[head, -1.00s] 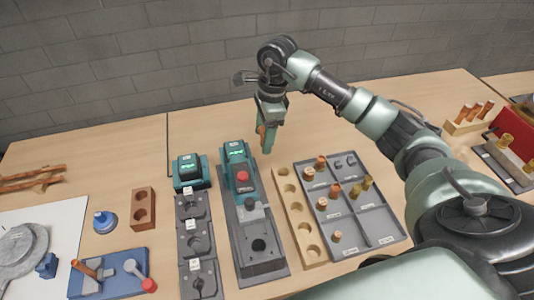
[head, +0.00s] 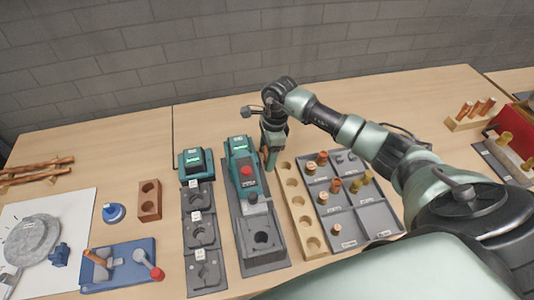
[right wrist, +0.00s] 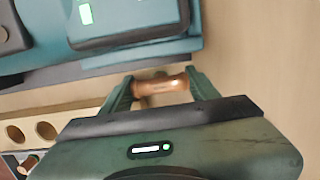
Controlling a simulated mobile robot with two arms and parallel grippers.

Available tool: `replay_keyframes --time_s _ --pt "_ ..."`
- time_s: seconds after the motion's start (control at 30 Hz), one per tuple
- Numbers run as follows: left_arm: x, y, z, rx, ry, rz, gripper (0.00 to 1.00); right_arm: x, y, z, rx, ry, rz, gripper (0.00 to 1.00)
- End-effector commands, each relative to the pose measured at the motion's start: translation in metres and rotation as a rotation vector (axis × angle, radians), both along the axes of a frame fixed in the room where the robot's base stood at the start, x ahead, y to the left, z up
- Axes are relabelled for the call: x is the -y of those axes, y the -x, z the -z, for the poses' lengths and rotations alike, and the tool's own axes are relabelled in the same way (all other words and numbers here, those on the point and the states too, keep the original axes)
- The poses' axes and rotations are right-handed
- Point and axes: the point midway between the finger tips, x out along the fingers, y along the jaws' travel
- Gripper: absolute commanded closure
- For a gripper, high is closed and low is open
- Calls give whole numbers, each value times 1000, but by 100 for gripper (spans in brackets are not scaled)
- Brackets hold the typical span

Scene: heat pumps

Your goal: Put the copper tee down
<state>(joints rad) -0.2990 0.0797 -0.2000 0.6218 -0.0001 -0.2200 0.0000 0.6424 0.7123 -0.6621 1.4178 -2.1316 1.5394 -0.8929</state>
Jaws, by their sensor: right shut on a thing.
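The copper tee (right wrist: 160,86) is held between the two fingers of my right gripper (right wrist: 162,88) in the right wrist view; a copper tube section shows, and the rest is hidden by the gripper. In the head view my right gripper (head: 268,158) is low over the table, just right of the teal device and near the far end of the wooden hole block (head: 290,192). I cannot tell whether the tee touches the table. My left gripper is not in view.
A teal device with a red button (head: 247,170) stands close left of the gripper. A grey compartment tray (head: 372,222) with copper and brass fittings lies to the right. Bare table (head: 220,118) is free behind the devices.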

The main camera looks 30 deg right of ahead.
Motion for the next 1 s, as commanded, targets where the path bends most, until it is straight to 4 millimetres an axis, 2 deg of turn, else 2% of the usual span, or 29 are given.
replay_keyframes --time_s 0.1,0.13,0.2,0.57,0.63,0.77,1.0 --pt "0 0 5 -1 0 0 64 0 0 4 0 0 0 100" --pt "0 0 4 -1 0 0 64 0 0 3 0 0 0 31" --pt "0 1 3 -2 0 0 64 0 0 2 0 0 0 18" --pt "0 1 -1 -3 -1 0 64 0 0 -2 0 0 0 18" --pt "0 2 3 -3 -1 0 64 1 -1 -5 2 1 -1 18" --pt "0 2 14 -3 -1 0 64 5 0 -26 6 3 -1 18" --pt "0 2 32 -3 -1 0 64 12 2 -79 7 2 0 18"
